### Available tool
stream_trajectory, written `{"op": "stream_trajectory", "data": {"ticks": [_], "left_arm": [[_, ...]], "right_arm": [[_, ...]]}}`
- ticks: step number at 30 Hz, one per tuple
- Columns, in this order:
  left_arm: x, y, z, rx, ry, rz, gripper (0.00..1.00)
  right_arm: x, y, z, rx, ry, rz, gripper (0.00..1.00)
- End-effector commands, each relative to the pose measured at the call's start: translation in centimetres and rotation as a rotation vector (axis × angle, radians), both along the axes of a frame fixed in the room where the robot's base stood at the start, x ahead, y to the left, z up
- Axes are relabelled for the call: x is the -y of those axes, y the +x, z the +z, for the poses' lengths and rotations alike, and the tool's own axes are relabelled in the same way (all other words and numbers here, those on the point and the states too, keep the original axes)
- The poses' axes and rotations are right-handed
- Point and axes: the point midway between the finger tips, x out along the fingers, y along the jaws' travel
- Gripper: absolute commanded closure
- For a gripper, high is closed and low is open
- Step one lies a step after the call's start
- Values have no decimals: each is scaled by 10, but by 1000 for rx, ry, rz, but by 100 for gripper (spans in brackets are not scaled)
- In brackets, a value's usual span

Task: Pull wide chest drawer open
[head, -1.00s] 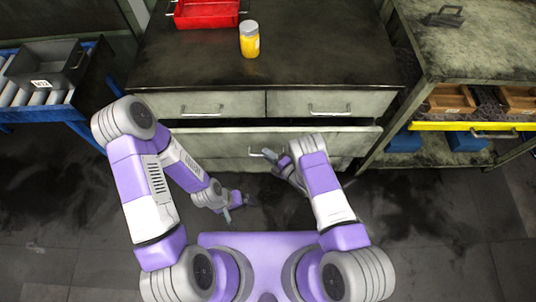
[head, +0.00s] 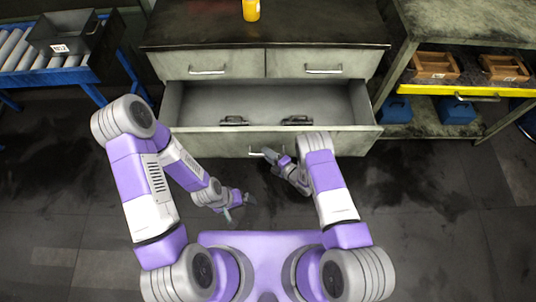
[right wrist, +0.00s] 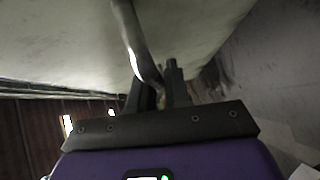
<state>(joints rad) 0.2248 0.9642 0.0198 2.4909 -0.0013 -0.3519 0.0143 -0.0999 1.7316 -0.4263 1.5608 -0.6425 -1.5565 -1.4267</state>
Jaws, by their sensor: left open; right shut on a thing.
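The wide chest drawer (head: 210,142) is pulled well out below two small shut drawers. Its inside shows, with two dark handle-like items (head: 234,120) (head: 297,120) lying near the front panel. My right gripper (head: 270,154) is shut on the drawer's handle (head: 256,153) at the middle of the front. In the right wrist view the metal handle bar (right wrist: 133,45) runs down between the fingers (right wrist: 155,88), close to the pale drawer front. My left gripper (head: 240,205) is open and empty, low over the floor and apart from the drawer.
A yellow-orange jar (head: 251,10) stands on the chest top (head: 320,25). A shelf unit (head: 470,25) with wooden boxes and blue bins stands at the right. A blue-framed roller rack (head: 110,85) with a grey bin is at the left. Floor between is clear.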

Motion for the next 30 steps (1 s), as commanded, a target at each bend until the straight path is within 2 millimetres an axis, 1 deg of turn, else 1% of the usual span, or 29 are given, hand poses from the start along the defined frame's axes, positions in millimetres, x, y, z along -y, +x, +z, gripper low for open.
{"op": "stream_trajectory", "data": {"ticks": [7,8,9,11,12,19,22,26,30], "left_arm": [[0,0,0,0,0,0,0],[0,0,0,0,0,0,0],[0,0,0,0,0,0,0],[0,0,0,0,0,0,0],[0,0,0,0,0,0,0],[0,0,0,0,0,0,0],[0,0,2,0,0,0,0],[0,0,10,0,0,0,0],[0,0,17,0,0,0,0]], "right_arm": [[0,1,1,2,0,-1,100],[0,1,1,2,0,-1,81],[0,1,1,2,0,-1,75],[0,1,1,2,0,-1,66],[0,1,1,2,0,-1,64],[0,0,1,1,0,-1,64],[4,-3,1,-1,0,-2,64],[17,-16,5,-3,1,-2,64],[35,-33,9,-2,0,-3,64]]}}
